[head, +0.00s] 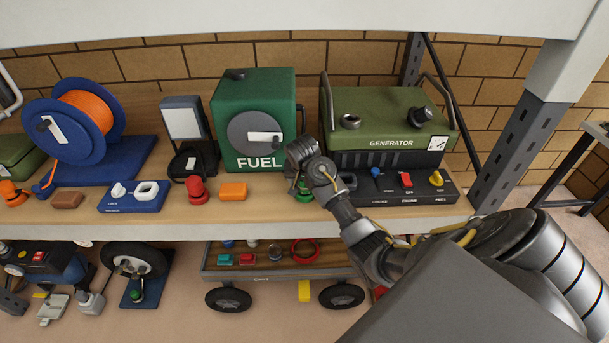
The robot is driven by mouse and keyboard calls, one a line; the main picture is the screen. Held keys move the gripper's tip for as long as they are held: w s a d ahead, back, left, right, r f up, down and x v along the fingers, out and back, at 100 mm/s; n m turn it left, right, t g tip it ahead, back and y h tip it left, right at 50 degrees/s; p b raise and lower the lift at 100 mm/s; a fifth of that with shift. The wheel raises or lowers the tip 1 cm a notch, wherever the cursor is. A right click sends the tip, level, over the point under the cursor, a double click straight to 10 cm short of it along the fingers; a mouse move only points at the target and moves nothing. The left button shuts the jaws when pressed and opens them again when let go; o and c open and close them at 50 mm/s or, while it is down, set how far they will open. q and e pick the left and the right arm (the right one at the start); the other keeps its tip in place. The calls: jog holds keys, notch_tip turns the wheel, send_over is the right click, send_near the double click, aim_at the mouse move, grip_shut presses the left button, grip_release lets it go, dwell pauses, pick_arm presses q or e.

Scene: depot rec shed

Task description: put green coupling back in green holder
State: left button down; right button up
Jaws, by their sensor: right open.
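A small green piece (304,196) shows on the shelf just under my right gripper (297,182), in front of the gap between the fuel can and the generator. The gripper hides most of it, so I cannot tell whether it is the coupling, the holder or both. My right gripper is open and points down at it; I cannot tell if they touch. Another small green piece (137,295) is on a blue plate on the floor at the lower left. My left gripper is not in view.
The fuel can (282,100) stands behind my gripper, and the generator (376,120) with its switch panel stands to the right. A red knob piece (197,191) and an orange block (233,191) lie to the left. A cart (270,275) stands below the shelf (240,216).

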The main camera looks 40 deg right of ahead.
jog(key=v, duration=0.8)
jog(key=shift+r, duration=0.4)
jog(key=shift+a, duration=0.1)
